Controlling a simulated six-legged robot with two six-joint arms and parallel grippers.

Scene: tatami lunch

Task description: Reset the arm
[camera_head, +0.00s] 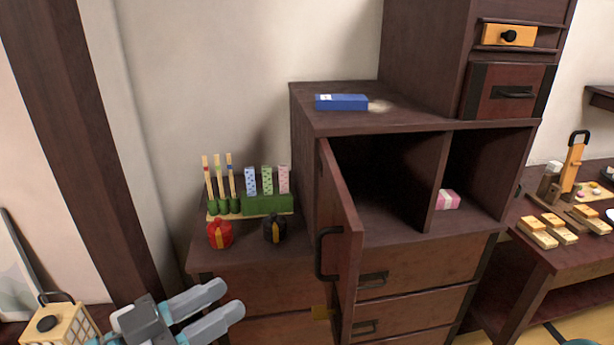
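My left gripper (222,304) comes in at the bottom left of the head view. Its two grey fingers are spread apart with nothing between them. It is in front of the lower drawers of a dark wooden cabinet (240,268), left of the open cabinet door (341,230). My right gripper is not clearly in view; only a small teal piece shows at the bottom right edge.
The cabinet door stands open toward me with a black handle (328,252). A blue box (341,102) lies on top. A green stand (266,205), red pot (220,235) and black pot (274,229) sit on the lower top. A lantern (64,325) is at lower left.

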